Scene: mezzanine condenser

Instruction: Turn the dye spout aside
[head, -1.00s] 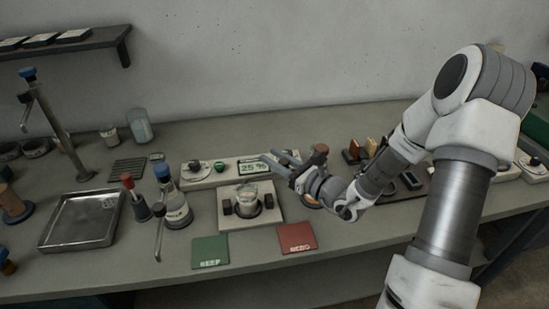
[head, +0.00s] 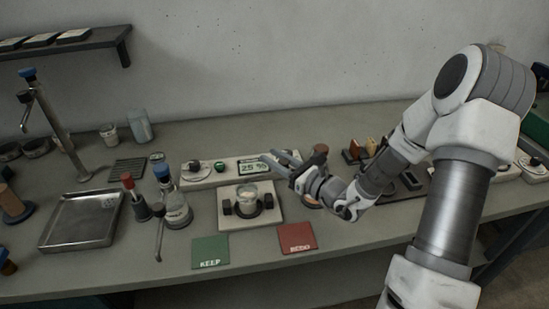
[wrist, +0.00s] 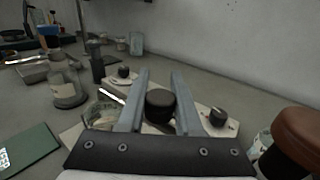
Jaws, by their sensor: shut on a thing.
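A tall metal stand with a blue cap and a short spout (head: 26,98) stands at the far left in the head view. A slimmer grey metal spout (head: 160,232) comes down beside a blue-topped flask (head: 178,212). I cannot tell which one is the dye spout. My gripper (head: 272,162) is well to the right of both. In the wrist view, my gripper (wrist: 158,92) is shut on a dark round knob (wrist: 160,105) between its grey fingers. The knob is hidden in the head view.
A glass beaker (head: 247,190) stands on a pale station left of and below my gripper. Behind is a panel with a 25% display (head: 254,168). A green KEEP mat (head: 210,249) and red REDO mat (head: 296,236) lie in front. A metal tray (head: 82,222) is at left.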

